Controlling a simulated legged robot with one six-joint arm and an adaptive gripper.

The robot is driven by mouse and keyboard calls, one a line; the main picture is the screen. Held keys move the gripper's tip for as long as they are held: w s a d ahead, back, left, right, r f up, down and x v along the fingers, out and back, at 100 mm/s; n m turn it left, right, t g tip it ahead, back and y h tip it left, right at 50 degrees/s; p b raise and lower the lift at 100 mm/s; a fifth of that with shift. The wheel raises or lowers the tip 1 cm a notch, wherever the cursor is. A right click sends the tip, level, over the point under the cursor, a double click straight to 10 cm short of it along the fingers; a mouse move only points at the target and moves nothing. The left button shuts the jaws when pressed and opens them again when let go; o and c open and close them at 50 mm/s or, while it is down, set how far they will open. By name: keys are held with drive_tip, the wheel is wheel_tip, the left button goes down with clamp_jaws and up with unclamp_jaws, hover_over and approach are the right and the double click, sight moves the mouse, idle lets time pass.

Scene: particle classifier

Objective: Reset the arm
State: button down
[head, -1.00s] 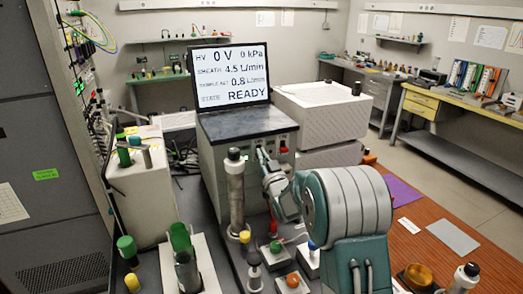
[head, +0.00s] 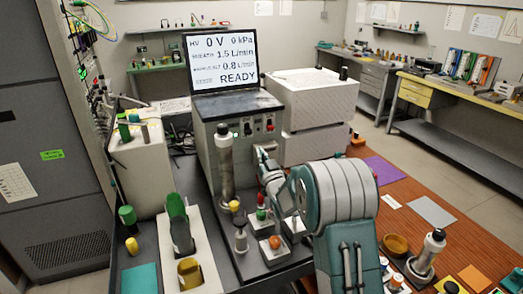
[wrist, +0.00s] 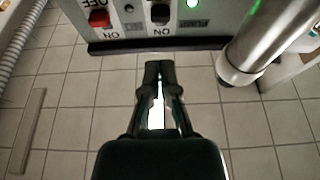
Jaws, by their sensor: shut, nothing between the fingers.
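My gripper (head: 262,153) is in front of the grey instrument cabinet (head: 207,150) in the head view, with my arm bent behind it. In the wrist view my gripper (wrist: 158,68) has its fingertips together and holds nothing. The fingertips are just below the cabinet's lower edge in that picture, with tiled floor behind them. A red switch (wrist: 100,18) and a black switch (wrist: 160,12) show on the panel above. I cannot tell the gap between fingertips and panel.
A metal cylinder (head: 226,172) stands left of my gripper; it also shows in the wrist view (wrist: 262,55). Small coloured-knob blocks sit below it. The monitor (head: 223,61) reads READY. White boxes (head: 312,100) stand behind right. A wooden-topped table (head: 400,215) lies right.

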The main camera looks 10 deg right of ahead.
drive_tip(key=s+d+r+m+g+h, duration=0.1)
drive_tip(key=s+r+g+h, duration=0.2)
drive_tip(key=s, duration=0.4)
drive_tip(key=s+r+m+g+h, duration=0.1)
drive_tip(key=s+r+g, duration=0.35)
drive_tip(key=s, duration=0.25)
drive_tip(key=s+f+g, duration=0.2)
drive_tip(key=s+g, duration=0.2)
drive_tip(key=s, duration=1.2)
drive_tip(key=s+f+g, duration=0.3)
drive_tip(key=s+g, duration=0.1)
drive_tip(key=s, duration=1.2)
drive_tip(key=shift+a, duration=0.3)
drive_tip(key=c, duration=1.3)
unclamp_jaws()
drive_tip(key=shift+c, duration=0.2)
